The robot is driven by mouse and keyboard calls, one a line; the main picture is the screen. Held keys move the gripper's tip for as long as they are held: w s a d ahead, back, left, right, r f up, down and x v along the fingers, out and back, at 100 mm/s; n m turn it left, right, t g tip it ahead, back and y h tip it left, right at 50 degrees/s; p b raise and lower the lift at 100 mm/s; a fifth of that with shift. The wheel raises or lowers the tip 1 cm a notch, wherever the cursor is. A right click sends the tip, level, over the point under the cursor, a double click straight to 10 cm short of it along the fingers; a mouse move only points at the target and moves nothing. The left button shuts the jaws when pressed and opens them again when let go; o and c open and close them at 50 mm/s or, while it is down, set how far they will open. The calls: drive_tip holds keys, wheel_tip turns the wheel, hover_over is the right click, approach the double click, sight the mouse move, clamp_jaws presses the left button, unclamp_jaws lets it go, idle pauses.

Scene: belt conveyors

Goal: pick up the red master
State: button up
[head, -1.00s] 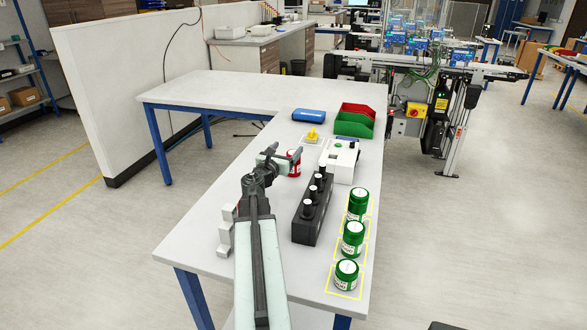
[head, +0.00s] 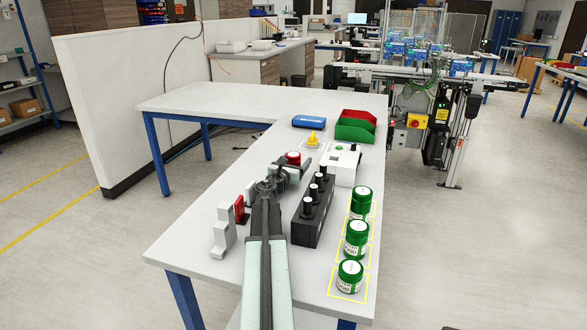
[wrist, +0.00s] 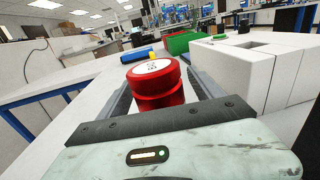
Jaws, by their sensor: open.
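In the wrist view, my gripper (wrist: 160,95) is open, with one finger on each side of the jar. I cannot tell whether either finger touches it. The jar's lower part is partly hidden by the gripper.
A black block with several knobs (head: 311,222) and a white box (head: 344,166) stand close on the right. Several green jars (head: 357,238) line the right edge. Grey stepped blocks (head: 222,232) and a small red piece (head: 239,208) lie left of my arm. Green bin (head: 354,131) stands behind.

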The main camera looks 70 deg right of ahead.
drive_tip(key=shift+d, duration=0.15)
clamp_jaws()
